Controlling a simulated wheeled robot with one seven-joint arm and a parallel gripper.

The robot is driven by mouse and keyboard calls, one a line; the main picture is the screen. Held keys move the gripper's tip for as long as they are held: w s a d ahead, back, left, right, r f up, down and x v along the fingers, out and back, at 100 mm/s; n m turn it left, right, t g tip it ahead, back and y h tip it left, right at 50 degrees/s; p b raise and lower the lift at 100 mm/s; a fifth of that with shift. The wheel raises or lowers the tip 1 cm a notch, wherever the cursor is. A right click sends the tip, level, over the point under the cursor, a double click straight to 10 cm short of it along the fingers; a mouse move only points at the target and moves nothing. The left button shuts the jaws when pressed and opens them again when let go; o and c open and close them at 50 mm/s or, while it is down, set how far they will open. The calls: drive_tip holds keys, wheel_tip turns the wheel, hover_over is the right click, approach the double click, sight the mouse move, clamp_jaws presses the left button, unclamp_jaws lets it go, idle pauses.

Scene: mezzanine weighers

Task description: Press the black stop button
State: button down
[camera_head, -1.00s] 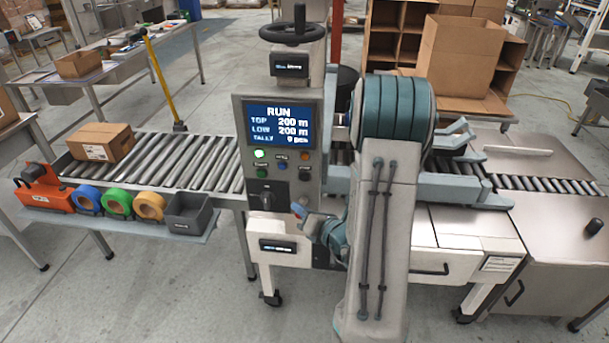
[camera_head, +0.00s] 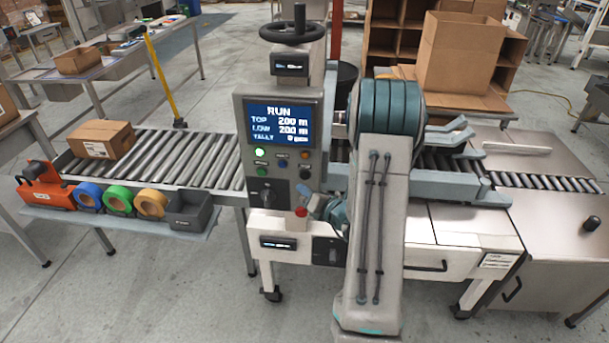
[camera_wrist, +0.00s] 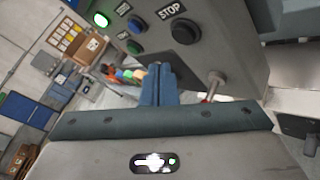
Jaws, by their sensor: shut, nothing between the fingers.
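The black stop button (camera_head: 305,173) sits at the lower right of the control panel, under the RUN screen. In the wrist view the dark button (camera_wrist: 186,31) shows just below its STOP label (camera_wrist: 170,9). My gripper (camera_head: 306,192) is in front of the panel's lower right corner, just below the button in the head view. In the wrist view my blue fingertips (camera_wrist: 159,68) are together and empty, below and left of the button, appearing apart from it. The exact gap cannot be told.
A blue button (camera_wrist: 138,24), a green button (camera_wrist: 134,46) and a lit green lamp (camera_wrist: 101,19) are close by. A red part (camera_head: 301,212) lies below the panel. A black rotary switch (camera_head: 265,195) is at lower left. A roller conveyor (camera_head: 200,160) runs behind.

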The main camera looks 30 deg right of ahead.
drive_tip(key=shift+w+d, duration=0.6)
drive_tip(key=shift+w, duration=0.3)
drive_tip(key=shift+w+d, duration=0.1)
idle(1.4)
drive_tip(key=shift+w+d, duration=0.15)
drive_tip(key=shift+w, duration=0.1)
drive_tip(key=shift+w+d+b, duration=0.2)
drive_tip(key=shift+w+b, duration=0.15)
idle(0.7)
drive_tip(key=shift+s, duration=0.15)
drive_tip(key=shift+s+a, duration=0.45)
drive_tip(key=shift+s, duration=0.1)
drive_tip(key=s+a, duration=0.1)
drive_tip(key=s+a+b, duration=0.1)
drive_tip(key=s, duration=0.2)
drive_tip(key=shift+s+a, duration=0.1)
drive_tip(key=shift+a, duration=0.3)
